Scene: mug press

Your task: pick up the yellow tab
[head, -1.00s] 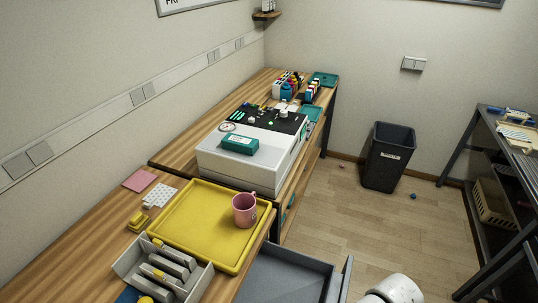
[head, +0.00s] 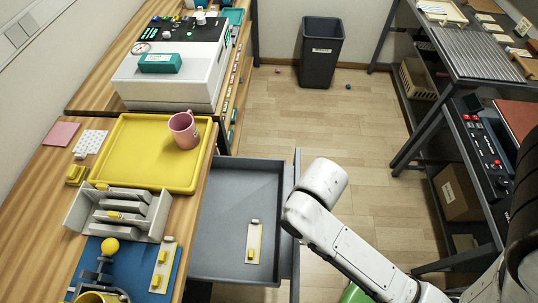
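Several small yellow tabs show. One sits at the lower end of a pale strip (head: 254,238) in the open grey drawer; this tab (head: 250,254) is small in view. Other yellow tabs (head: 162,257) are on a pale strip on the blue mat (head: 178,274). Small yellow pieces (head: 113,215) also show in the grey slotted rack (head: 75,213). I cannot tell which is the task's tab. My white arm reaches in at the lower right, beside the drawer. My gripper is not visible.
The grey drawer (head: 213,253) stands open past the bench edge. A yellow tray (head: 135,170) holds a pink mug (head: 184,129). A white press (head: 190,88) stands behind. A dark shelf unit (head: 422,130) is at right.

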